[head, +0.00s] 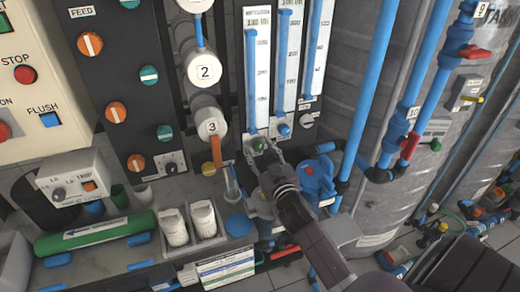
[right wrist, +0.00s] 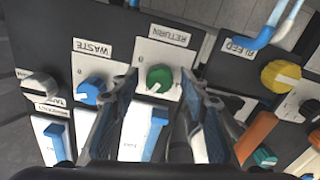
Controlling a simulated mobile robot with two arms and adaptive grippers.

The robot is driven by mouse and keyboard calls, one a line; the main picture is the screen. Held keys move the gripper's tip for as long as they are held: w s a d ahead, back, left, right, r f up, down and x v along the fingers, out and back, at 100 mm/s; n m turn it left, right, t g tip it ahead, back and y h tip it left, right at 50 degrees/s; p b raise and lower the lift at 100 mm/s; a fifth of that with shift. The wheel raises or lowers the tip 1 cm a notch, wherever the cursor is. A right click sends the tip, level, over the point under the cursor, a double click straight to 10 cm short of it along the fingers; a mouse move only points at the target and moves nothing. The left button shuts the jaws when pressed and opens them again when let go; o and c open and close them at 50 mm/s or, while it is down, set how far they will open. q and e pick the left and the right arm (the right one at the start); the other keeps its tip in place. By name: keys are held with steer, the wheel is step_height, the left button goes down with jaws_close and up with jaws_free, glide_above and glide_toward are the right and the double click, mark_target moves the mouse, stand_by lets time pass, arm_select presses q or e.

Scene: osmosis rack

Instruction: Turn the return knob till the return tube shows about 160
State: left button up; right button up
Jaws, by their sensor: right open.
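The return knob is green with a white pointer mark; in the right wrist view (right wrist: 159,78) it sits under an upside-down RETURN label, pointer toward the lower left. In the head view the green knob (head: 258,144) shows partly, below the leftmost flow tube (head: 251,85). That tube has a blue column beside a white scale; I cannot read its level surely. My right gripper (head: 266,158) is open at the knob. In the right wrist view its fingers (right wrist: 158,84) stand on either side of the knob; I cannot tell whether they touch it. My left gripper is out of view.
A blue WASTE knob (right wrist: 92,90) sits close beside the return knob, with a yellow BLEED knob (right wrist: 281,76) on the other side. An orange lever (head: 216,151) and blue pump (head: 318,178) flank my right gripper. White bottles (head: 203,219) stand on the bench.

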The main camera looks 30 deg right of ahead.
jaws_close()
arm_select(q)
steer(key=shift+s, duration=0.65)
arm_select(e)
steer(key=shift+n, duration=0.3)
steer(key=n+p, duration=0.1)
steer(key=n, duration=0.2)
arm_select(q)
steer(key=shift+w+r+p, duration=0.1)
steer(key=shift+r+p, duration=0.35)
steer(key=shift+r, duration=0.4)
arm_select(e)
steer(key=n, duration=0.5)
jaws_free()
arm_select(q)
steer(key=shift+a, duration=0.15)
